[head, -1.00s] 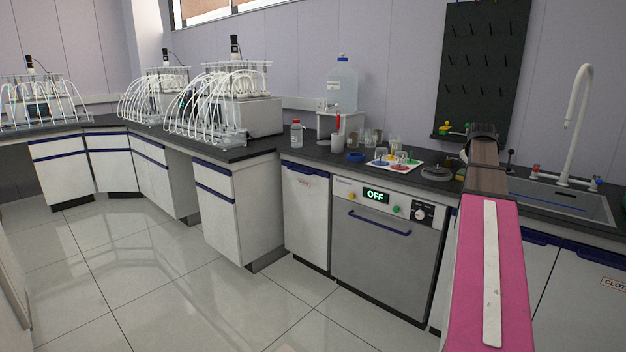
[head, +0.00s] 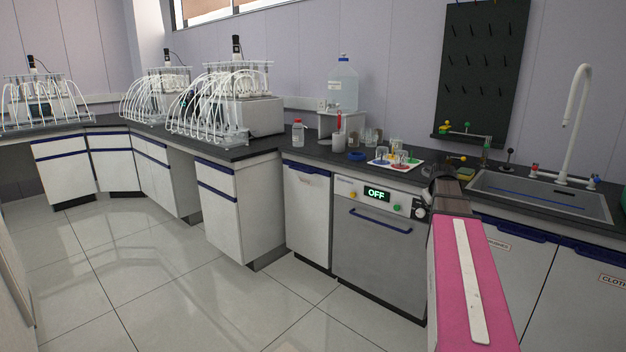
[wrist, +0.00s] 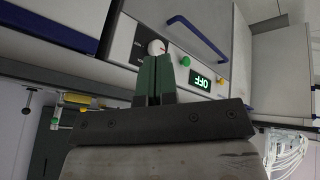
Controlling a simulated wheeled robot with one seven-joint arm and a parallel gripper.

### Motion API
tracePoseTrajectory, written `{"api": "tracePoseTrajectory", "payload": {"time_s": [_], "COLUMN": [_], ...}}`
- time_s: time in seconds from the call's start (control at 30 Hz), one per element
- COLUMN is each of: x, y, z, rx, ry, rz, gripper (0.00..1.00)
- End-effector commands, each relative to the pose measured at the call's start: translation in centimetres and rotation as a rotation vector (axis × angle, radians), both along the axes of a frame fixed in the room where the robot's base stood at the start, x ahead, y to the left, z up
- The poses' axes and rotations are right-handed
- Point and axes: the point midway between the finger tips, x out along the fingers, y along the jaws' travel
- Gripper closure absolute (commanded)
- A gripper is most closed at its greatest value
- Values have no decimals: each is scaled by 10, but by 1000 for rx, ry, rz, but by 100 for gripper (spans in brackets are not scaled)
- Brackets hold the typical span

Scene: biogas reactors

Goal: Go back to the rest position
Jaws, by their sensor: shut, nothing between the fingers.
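My gripper (wrist: 154,80) shows in the wrist view as two dark green fingers side by side, shut with nothing between them. It is in front of the dishwasher's panel, with the white knob (wrist: 157,47) just past the fingertips. In the head view my pink arm link (head: 468,285) rises at the lower right, in front of the dishwasher's right edge and the cupboard beside it. The fingers are hidden in the head view. The dishwasher (head: 378,245) is closed and its display (head: 376,194) reads OFF.
A sink (head: 540,197) is at right. Reactors (head: 225,110) stand at left. The tiled floor (head: 170,270) is clear.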

Motion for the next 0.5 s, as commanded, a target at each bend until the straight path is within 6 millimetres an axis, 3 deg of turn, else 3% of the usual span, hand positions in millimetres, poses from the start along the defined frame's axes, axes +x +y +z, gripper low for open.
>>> {"api": "tracePoseTrajectory", "payload": {"time_s": [0.03,0.2,0.5], "x": [-13,-46,-129], "y": [24,87,185], "z": [-25,-92,-190], "rx": [25,94,177], "ry": [29,117,287], "rz": [-5,-41,-120], "gripper": [100,100,100]}}
